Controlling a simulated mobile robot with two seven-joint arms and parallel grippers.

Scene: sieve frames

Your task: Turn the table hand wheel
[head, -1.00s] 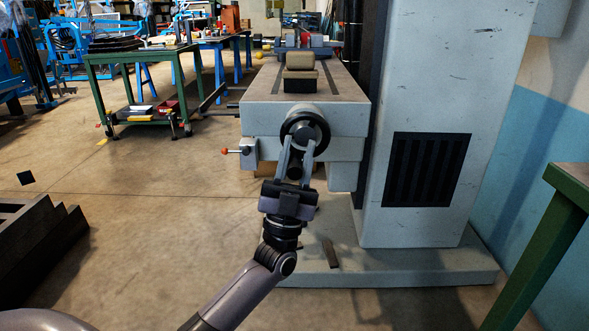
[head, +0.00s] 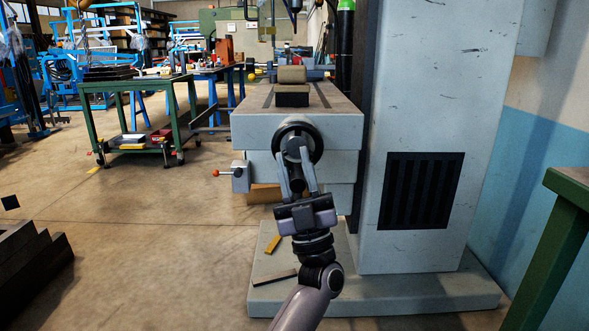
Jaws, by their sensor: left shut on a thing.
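The hand wheel (head: 317,138) is a dark round wheel with a paler hub on the front end of the grey machine table (head: 345,133). My left gripper (head: 296,158) reaches up to it from below. Its two grey fingers lie on either side of a dark handle on the wheel's front and are shut on it. The fingers hide part of the wheel's lower half. My right gripper is not in view.
A small lever with an orange knob (head: 216,173) sticks out left of the table. The machine's grey column (head: 430,110) stands close on the right, on a wide base plate (head: 400,297). A green bench (head: 572,184) is at the right edge.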

